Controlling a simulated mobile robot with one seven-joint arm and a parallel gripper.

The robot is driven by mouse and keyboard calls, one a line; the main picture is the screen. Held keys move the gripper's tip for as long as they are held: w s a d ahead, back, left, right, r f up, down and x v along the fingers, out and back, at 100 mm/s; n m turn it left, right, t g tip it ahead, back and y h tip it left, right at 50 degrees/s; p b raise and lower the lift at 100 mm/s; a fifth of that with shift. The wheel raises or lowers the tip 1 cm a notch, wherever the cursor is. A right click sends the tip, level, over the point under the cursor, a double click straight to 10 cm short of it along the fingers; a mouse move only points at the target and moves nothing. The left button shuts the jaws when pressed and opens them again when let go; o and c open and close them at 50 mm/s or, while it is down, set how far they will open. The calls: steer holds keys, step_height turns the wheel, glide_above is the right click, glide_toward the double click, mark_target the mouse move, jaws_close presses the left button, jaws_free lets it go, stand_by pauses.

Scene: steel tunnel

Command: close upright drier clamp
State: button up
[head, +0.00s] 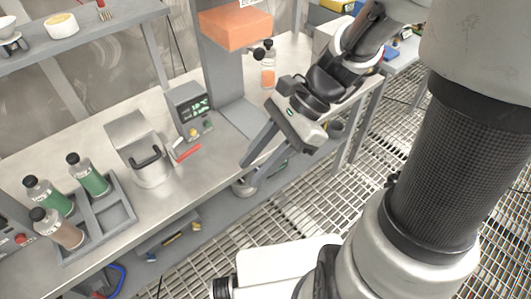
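An upright grey column (214,62) stands on the steel bench with an orange block (236,29) near its top. A control box (190,111) with a green display is left of its foot. A red handle (186,152) lies low in front of that box; I cannot tell whether it belongs to the drier clamp, and the clamp's state is unclear. My gripper (246,177) is open, with two grey fingers apart and nothing seen between them. It hangs over the bench's front edge, right of the red handle and apart from it.
A grey tray (119,218) with capped bottles is at the left. A metal box (150,168) with a raised lid and black handle stands beside it. A bottle with orange contents (268,68) is behind my wrist. Grated floor (310,205) lies in front.

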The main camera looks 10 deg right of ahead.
steer(key=r+n+h, duration=0.1)
steer(key=s+d+r+n+p, duration=0.1)
steer(key=r+n+t+h, duration=0.1)
steer(key=r+n, duration=0.1)
steer(key=shift+s+d+h, duration=0.3)
steer(key=shift+s+d, duration=0.1)
